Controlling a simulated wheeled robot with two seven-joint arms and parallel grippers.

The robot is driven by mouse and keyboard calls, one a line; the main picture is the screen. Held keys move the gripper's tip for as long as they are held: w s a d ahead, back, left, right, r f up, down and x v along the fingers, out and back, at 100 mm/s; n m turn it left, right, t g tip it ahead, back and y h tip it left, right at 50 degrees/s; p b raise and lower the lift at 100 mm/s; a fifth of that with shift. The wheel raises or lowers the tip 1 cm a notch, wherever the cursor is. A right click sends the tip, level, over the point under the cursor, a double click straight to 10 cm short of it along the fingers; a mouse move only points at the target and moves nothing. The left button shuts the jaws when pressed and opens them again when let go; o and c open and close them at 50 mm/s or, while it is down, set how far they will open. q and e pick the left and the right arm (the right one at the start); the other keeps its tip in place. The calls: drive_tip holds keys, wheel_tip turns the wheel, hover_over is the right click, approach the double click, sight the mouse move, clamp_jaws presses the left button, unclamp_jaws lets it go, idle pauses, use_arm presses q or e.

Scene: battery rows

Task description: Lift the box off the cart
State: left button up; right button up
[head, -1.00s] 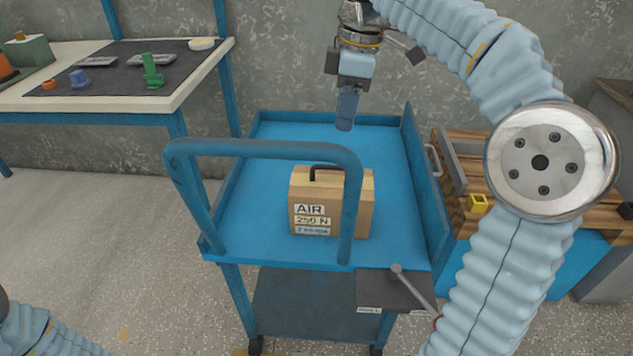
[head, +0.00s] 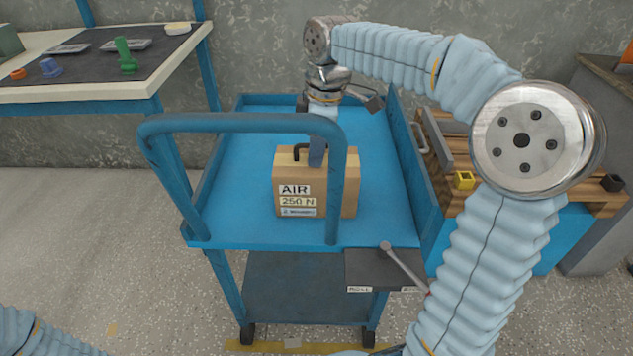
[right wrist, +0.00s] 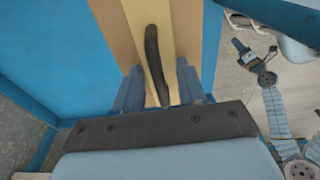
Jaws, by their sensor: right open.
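The box (head: 316,190) is a tan carton with a black handle on top and a label reading "AIR 250 N". It stands upright on the blue cart's top deck (head: 240,190), behind the push bar. My right gripper (head: 317,155) points down over the top of the box at its handle. In the right wrist view, the black handle (right wrist: 156,60) lies between the open fingers of the gripper (right wrist: 158,85), with space on both sides. In the head view the push bar partly hides the box.
The cart's blue push bar (head: 240,122) arches in front of the box. A lever (head: 405,265) sits at the cart's front right. A workbench (head: 90,92) is at the back left.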

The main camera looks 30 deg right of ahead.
clamp_jaws()
drive_tip(key=shift+r, duration=0.15)
idle(1.3)
